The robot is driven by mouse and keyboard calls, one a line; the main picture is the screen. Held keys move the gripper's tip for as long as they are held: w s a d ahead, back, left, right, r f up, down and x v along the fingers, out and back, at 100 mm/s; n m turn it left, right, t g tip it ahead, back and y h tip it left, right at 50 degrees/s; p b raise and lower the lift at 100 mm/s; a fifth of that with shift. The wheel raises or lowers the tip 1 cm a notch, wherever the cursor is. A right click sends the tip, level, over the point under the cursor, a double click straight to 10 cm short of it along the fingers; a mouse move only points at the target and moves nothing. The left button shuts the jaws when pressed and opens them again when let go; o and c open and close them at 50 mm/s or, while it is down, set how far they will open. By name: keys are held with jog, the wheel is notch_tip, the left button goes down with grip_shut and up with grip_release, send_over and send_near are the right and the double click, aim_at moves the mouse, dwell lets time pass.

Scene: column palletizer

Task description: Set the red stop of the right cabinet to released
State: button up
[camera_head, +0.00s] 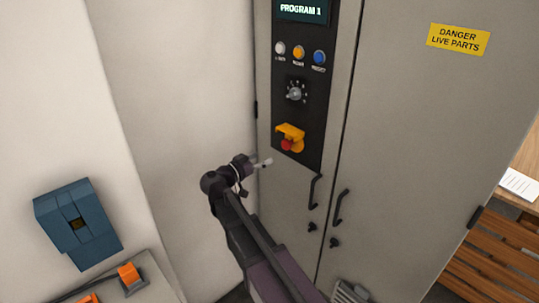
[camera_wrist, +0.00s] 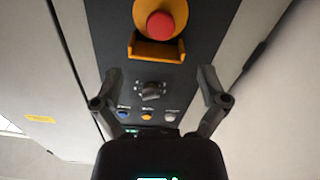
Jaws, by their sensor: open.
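The red stop (camera_head: 287,144) is a round red button on a yellow base, low on the black control panel (camera_head: 288,108) of the grey cabinet (camera_head: 420,120). A yellow guard (camera_head: 291,130) sits right above it in the head view. In the wrist view, which sees the panel upside down, the red stop (camera_wrist: 160,25) is at the top, with the guard (camera_wrist: 157,49) under it. My gripper (camera_wrist: 160,71) is open and empty, its fingers spread apart. In the head view my gripper (camera_head: 264,163) is just below and left of the stop, apart from it.
A selector knob (camera_head: 296,91), white, orange and blue buttons (camera_head: 299,52) and a "PROGRAM 1" display (camera_head: 301,9) are above the stop. Black door handles (camera_head: 314,191) stick out below right. A blue box (camera_head: 77,223) is on the left wall. Wooden slats (camera_head: 490,260) stand right.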

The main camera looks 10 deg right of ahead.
jog(key=shift+s+a, duration=0.4)
jog(key=shift+a, duration=0.15)
jog(key=s+d+f+n+g+y, duration=0.3)
jog(key=s+d+f+g+y, duration=0.3)
jog(key=s+d+f, duration=0.45)
jog(key=s+d+f+n+g+y+p, duration=0.1)
jog(key=s+f+n+g+y, duration=0.3)
jog(key=s+y, duration=0.4)
jog(key=shift+s+f+n+g+y+p, duration=0.35)
jog(key=shift+s+f+n, duration=0.55)
jog(key=shift+f, duration=0.3)
jog(key=shift+c, duration=0.2)
